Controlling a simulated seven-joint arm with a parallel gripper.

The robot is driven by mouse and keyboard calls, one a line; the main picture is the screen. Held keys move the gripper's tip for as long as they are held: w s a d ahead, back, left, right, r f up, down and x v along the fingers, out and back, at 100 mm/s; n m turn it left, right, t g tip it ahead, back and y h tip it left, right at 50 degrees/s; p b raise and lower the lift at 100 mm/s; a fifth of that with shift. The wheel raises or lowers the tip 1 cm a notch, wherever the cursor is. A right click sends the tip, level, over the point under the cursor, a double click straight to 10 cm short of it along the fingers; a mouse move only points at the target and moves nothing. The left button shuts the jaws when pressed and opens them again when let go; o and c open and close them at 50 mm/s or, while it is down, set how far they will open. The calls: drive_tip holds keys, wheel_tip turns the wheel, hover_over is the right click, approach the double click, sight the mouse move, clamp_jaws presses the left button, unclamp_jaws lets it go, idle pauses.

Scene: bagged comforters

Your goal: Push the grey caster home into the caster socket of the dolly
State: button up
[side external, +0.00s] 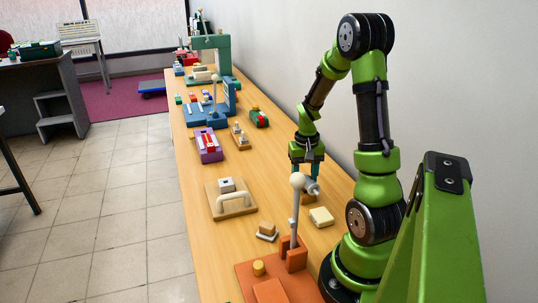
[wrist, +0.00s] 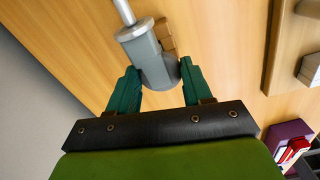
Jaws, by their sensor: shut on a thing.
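The grey caster (wrist: 153,60) is between the teal fingers of my gripper (wrist: 156,88) in the wrist view, with a lighter rod running from its far end. In the side view my gripper (side external: 308,172) points down over the table, shut on the grey caster (side external: 313,188). A small brown wooden block (wrist: 165,34) shows just behind the caster, partly hidden by it; it also shows below the gripper in the side view (side external: 308,199). I cannot tell whether this block is the dolly, or whether the caster touches it. No socket is visible.
An orange fixture (side external: 245,275) with a white-knobbed lever (side external: 297,181) stands in front of the gripper. A cream block (side external: 321,217) lies nearby. A wooden board with a white handle (side external: 233,201) lies to the left. A purple holder (side external: 208,146) stands farther back. The wall is at right.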

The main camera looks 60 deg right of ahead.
drive_tip(key=r, duration=0.8)
drive_tip(key=shift+w, duration=0.25)
drive_tip(key=w+a+r+n+t+h, duration=0.1)
drive_tip(key=w+a+r+n+t, duration=0.2)
drive_tip(key=w+a+r, duration=0.65)
drive_tip(key=w+a+r+n+t, duration=0.4)
drive_tip(key=w+a, duration=0.3)
drive_tip(key=w, duration=0.5)
drive_tip(key=w+d+f+t+h, duration=0.1)
drive_tip(key=w+d+f+t, duration=0.1)
drive_tip(key=w+d+f, duration=0.3)
drive_tip(key=w+d+f+m+t+h, duration=0.1)
drive_tip(key=d+f+t, duration=0.1)
drive_tip(key=d, duration=0.4)
drive_tip(key=w+d+f+t+h, duration=0.1)
drive_tip(key=w+d+f+t, duration=0.25)
drive_tip(key=d, duration=0.25)
drive_tip(key=s+a+n+t+y, duration=0.4)
drive_tip(key=s+a+n+y, duration=0.2)
drive_tip(key=s+a+y, duration=0.3)
drive_tip(key=s, duration=0.2)
drive_tip(key=shift+s+a+r, duration=0.15)
drive_tip(key=shift+s+a, duration=0.05)
drive_tip(key=shift+s, duration=0.15)
